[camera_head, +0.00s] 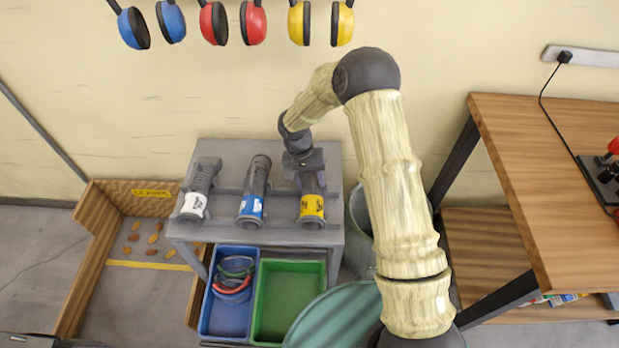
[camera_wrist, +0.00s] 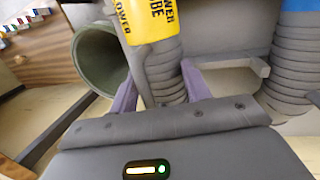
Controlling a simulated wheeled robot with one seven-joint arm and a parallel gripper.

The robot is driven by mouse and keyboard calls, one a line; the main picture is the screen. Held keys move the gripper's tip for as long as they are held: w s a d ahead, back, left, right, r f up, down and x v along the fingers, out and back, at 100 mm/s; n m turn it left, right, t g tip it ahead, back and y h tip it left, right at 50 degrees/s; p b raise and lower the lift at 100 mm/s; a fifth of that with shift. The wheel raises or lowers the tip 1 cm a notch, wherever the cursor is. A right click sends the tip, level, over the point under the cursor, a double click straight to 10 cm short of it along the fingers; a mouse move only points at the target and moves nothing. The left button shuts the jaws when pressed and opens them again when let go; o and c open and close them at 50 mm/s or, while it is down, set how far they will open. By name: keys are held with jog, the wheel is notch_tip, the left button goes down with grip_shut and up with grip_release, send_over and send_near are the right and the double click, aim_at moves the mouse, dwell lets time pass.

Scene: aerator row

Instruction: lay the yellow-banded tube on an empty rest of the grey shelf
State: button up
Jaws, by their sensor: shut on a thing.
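The yellow-banded tube (camera_head: 312,207) is dark grey, at the right end of the row over the grey shelf (camera_head: 275,238), its open end facing the front. It also fills the upper middle of the wrist view (camera_wrist: 150,22). My gripper (camera_head: 306,168) is shut on its ribbed rear part, with one purple finger on each side in the wrist view. The tube appears to lie at shelf level; whether it touches its rest cannot be told. The white-banded tube (camera_head: 195,205) and blue-banded tube (camera_head: 251,207) lie to its left. No empty rest shows clearly.
A blue bin (camera_head: 225,310) with coloured rings and a green bin (camera_head: 290,300) stand below the shelf's front. A round green container (camera_head: 340,318) is at the front right. A wooden table (camera_head: 550,170) stands right. Ear defenders (camera_head: 235,22) hang on the wall.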

jog(key=shift+f, duration=0.45)
jog(key=shift+s, duration=0.15)
grip_shut()
jog(key=shift+o, duration=2.2)
grip_release()
jog(key=o, duration=0.5)
jog(key=shift+f, duration=0.2)
jog(key=shift+r, duration=0.15)
jog(key=v, duration=1.7)
jog(key=shift+r, duration=0.2)
